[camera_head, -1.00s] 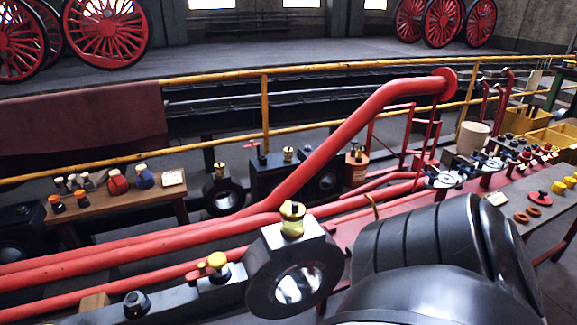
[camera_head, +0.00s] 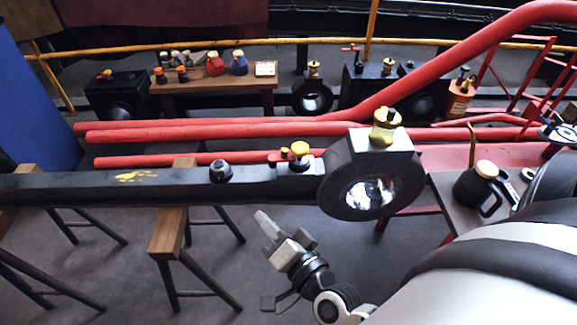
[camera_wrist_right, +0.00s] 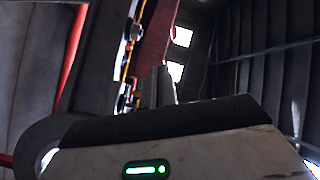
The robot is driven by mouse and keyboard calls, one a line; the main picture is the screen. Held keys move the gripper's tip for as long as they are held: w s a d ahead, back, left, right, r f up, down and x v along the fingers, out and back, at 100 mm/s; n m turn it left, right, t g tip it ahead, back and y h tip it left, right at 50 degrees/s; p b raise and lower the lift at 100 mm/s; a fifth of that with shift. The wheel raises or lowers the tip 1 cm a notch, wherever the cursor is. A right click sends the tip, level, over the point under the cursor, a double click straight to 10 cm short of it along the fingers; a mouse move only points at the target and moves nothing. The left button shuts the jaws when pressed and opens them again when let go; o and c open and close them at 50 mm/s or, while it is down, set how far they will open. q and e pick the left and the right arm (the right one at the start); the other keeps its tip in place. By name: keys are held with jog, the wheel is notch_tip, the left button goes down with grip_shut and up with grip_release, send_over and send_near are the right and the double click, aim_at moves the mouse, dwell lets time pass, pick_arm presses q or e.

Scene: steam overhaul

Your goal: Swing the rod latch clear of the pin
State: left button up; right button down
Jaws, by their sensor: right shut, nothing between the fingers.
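The black rod (camera_head: 120,188) lies across the head view, ending at right in a round eye with a brass cup (camera_head: 385,125) on top. On the rod, left of the eye, a small red latch-like piece (camera_head: 277,157) sits beside a yellow-capped fitting (camera_head: 300,155), which may be the pin. I cannot tell exactly how they engage. A black knob (camera_head: 220,171) stands further left. My right gripper (camera_head: 262,220) is shut and empty, below and in front of the rod, apart from it. My left gripper is not in view.
Wooden trestles (camera_head: 168,235) support the rod at left. Red pipes (camera_head: 220,128) run behind it, with a wooden bench (camera_head: 215,90) of small cans beyond. A dark oil can (camera_head: 477,187) stands on a table at right.

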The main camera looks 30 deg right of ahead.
aim_at(286, 155)
jog(key=d+f+m+h, duration=0.2)
jog(key=d+m+h, duration=0.6)
jog(key=m, duration=0.3)
jog(key=shift+s+f+g, duration=0.25)
jog(key=shift+s+g, duration=0.1)
jog(key=shift+g, duration=0.05)
jog(key=x, duration=1.4)
jog(key=shift+d+n+t+y+b, duration=0.35)
jog(key=shift+n+t+y+b, duration=0.15)
jog(key=shift+n+y+b, duration=0.4)
jog(key=shift+y, duration=0.8)
jog(key=shift+a+n+y, duration=0.1)
jog(key=shift+n+y, duration=0.5)
